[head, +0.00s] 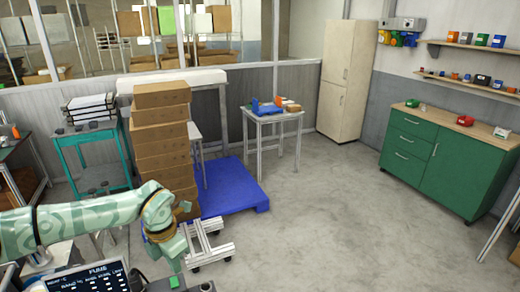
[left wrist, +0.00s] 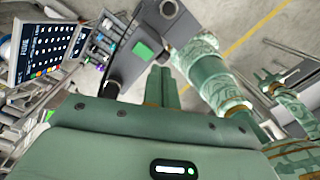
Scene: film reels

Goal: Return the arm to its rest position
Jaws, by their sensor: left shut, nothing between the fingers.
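My left arm, pale green with camouflage patches, comes in from the left in the head view. Its gripper (head: 172,262) hangs downward in front of the stack of brown boxes, above the floor and near a low wheeled frame. In the left wrist view the two green fingers (left wrist: 160,76) lie together, shut, with nothing between them. They show over dark grey parts and a small green square.
A tall stack of brown boxes (head: 163,152) stands behind my left gripper, beside a blue pallet (head: 235,190). A wheeled metal frame (head: 207,243) is close to the gripper. A screen (head: 85,279) is at the bottom left. The grey floor (head: 330,220) is clear in the middle.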

